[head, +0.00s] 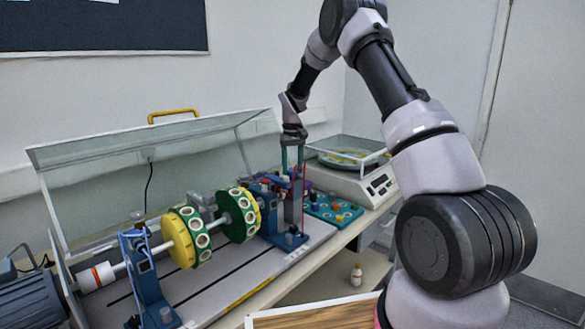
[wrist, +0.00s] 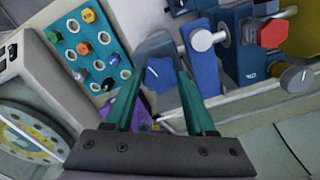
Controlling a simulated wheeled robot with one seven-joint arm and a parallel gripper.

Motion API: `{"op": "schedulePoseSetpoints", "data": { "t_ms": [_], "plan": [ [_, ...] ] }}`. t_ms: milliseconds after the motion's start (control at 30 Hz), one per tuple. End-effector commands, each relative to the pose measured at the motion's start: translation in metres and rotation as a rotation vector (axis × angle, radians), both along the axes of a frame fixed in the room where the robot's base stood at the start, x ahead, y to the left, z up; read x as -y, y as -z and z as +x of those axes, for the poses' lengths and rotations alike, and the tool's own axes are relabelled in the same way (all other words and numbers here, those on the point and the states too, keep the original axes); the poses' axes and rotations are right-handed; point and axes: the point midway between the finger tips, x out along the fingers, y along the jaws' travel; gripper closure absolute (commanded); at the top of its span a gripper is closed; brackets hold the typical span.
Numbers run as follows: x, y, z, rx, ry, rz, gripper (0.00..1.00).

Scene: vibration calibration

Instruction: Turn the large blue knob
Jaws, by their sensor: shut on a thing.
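The large blue knob (wrist: 159,75) has a small white pointer mark and sits on top of a grey block (wrist: 158,48) in the wrist view. My gripper (wrist: 158,82) reaches down with one green finger on each side of the knob and is shut on it. In the head view my gripper (head: 293,163) points down over the upright post at the right end of the shaft rig. The knob itself cannot be made out there.
A teal tray (head: 335,209) of coloured pegs stands right of the post, with a white scale (head: 362,185) behind it. A red hex knob (wrist: 271,33) and a grey knob (wrist: 297,79) sit nearby. A shaft with green-yellow discs (head: 185,237) lies left under a raised clear cover (head: 150,165).

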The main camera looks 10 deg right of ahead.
Motion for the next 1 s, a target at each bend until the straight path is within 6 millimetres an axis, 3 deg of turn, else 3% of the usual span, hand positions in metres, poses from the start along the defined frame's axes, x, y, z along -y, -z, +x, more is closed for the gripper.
{"op": "schedulePoseSetpoints", "data": {
  "t_ms": [400, 1000],
  "plan": [
    [0.0001, -0.0002, 0.0001, 0.0, -0.223, 0.0, 1.0],
    [0.0, 0.0, -0.0001, 0.0, -0.268, 0.0, 1.0]
  ]
}}
